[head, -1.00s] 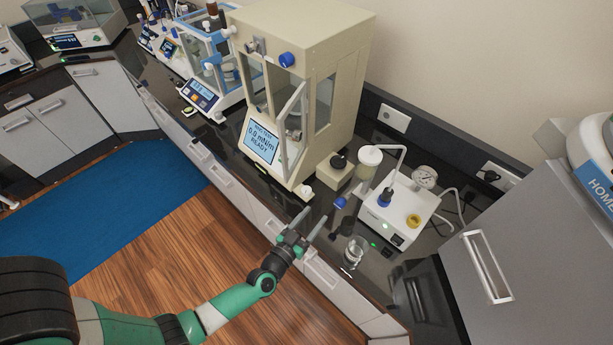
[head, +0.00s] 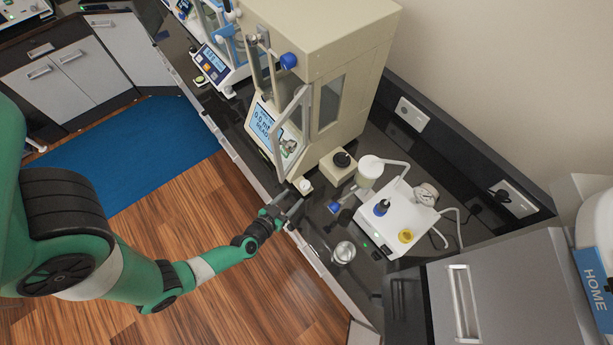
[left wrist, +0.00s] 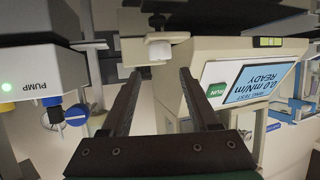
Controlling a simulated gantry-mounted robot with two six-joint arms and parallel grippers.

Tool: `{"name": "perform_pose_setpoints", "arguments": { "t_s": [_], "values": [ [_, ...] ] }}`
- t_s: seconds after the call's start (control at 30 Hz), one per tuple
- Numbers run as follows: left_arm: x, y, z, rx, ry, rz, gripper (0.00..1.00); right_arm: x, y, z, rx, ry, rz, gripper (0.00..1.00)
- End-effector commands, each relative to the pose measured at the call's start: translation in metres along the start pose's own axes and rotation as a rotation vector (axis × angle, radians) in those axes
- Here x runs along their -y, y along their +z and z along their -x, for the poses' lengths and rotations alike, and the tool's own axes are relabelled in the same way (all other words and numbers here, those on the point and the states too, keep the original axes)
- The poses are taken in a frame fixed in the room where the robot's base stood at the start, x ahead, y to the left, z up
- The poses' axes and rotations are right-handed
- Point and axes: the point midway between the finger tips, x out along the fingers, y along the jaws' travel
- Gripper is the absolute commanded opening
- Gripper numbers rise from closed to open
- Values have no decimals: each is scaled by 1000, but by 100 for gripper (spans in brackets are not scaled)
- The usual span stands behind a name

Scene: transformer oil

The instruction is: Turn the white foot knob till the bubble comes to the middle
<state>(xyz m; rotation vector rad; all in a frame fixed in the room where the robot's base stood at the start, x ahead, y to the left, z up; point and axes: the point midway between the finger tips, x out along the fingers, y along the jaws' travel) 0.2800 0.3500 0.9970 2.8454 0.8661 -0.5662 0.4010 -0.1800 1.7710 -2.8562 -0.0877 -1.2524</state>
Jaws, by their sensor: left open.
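The white foot knob (head: 304,185) sits at the front right corner of the beige instrument (head: 335,65), low on the dark bench. In the left wrist view the white knob (left wrist: 160,48) shows beyond and between my fingertips, with a gap to them. My left gripper (head: 287,207) is open and empty at the bench's front edge, just short of the knob. Its two dark fingers (left wrist: 158,80) are spread wide. A small yellow-green strip (left wrist: 268,42) shows on the instrument in the left wrist view. I cannot make out a bubble. My right gripper is not in view.
A tilted display (head: 267,125) and a slanted glass door (head: 293,130) face the front. To the right stand a white pump unit (head: 398,220), a small glass beaker (head: 344,251) and a blue-capped item (head: 334,207). A grey cabinet (head: 500,290) closes off the right side.

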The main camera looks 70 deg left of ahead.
Motion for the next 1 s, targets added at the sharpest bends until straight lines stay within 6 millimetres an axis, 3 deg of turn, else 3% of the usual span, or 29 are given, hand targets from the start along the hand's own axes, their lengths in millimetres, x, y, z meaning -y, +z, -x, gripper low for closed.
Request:
{"name": "perform_pose_setpoints", "arguments": {
  "t_s": [0.2, 0.4, 0.77, 1.0],
  "values": [
    [1, 5, -53, -3, -2, 2, 61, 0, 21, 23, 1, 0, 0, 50],
    [0, 3, -86, -2, -1, 0, 61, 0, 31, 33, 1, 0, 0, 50],
    [0, 0, -94, 0, 0, 0, 61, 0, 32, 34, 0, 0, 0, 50],
    [0, 0, -93, 0, 0, 0, 20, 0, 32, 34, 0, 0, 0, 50]
  ]
}}
